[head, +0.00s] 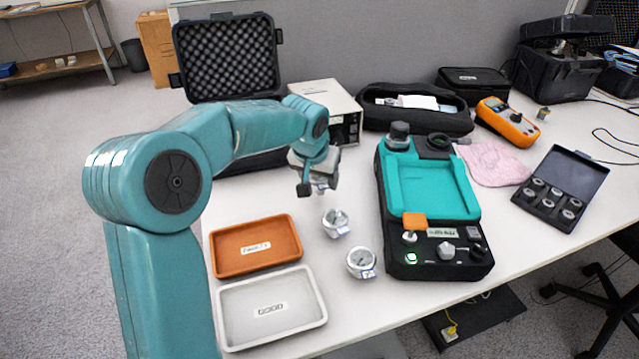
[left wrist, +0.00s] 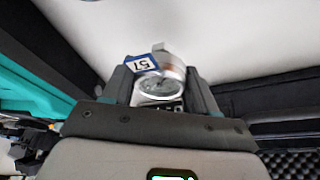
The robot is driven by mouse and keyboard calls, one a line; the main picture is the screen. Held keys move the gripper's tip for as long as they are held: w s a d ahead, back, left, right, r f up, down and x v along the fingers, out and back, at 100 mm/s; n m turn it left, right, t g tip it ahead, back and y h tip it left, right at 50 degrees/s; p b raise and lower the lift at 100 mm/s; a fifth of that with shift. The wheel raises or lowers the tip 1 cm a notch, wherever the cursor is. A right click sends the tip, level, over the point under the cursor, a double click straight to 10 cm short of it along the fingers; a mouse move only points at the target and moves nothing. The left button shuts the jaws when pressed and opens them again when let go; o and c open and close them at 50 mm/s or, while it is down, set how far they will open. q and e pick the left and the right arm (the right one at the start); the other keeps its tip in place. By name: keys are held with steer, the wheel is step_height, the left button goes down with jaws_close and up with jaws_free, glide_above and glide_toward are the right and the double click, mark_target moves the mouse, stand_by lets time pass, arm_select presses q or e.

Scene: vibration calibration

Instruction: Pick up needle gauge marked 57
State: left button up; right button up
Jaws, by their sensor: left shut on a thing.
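The needle gauge marked 57 (left wrist: 156,87) sits between the two fingers of my left gripper (left wrist: 160,92) in the left wrist view. Its round dial and blue-edged white tag reading 57 show upside down. In the head view my left gripper (head: 317,186) is shut on this gauge, mostly hidden there, over the table behind the other gauges. I cannot tell how high it is held. Two more round needle gauges stand on the table in front, one nearer the gripper (head: 336,222) and one closer to the front edge (head: 361,262). My right gripper is not in view.
An orange tray (head: 222,262) and a white tray (head: 236,335) lie at the front left. A teal and black calibration device (head: 395,250) stands right of the gauges. An open foam-lined case (head: 225,60), a beige box (head: 325,95) and a black pouch (head: 375,118) stand behind.

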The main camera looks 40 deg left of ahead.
arm_select(q)
step_height(320, 180, up, 17)
steer(key=p, duration=0.5)
steer(key=shift+f, duration=0.1)
steer(key=shift+r+p, duration=0.4)
steer(key=shift+r, duration=0.25)
steer(key=shift+r+p, duration=1.55)
steer(key=shift+p, duration=0.1)
steer(key=shift+f, duration=0.15)
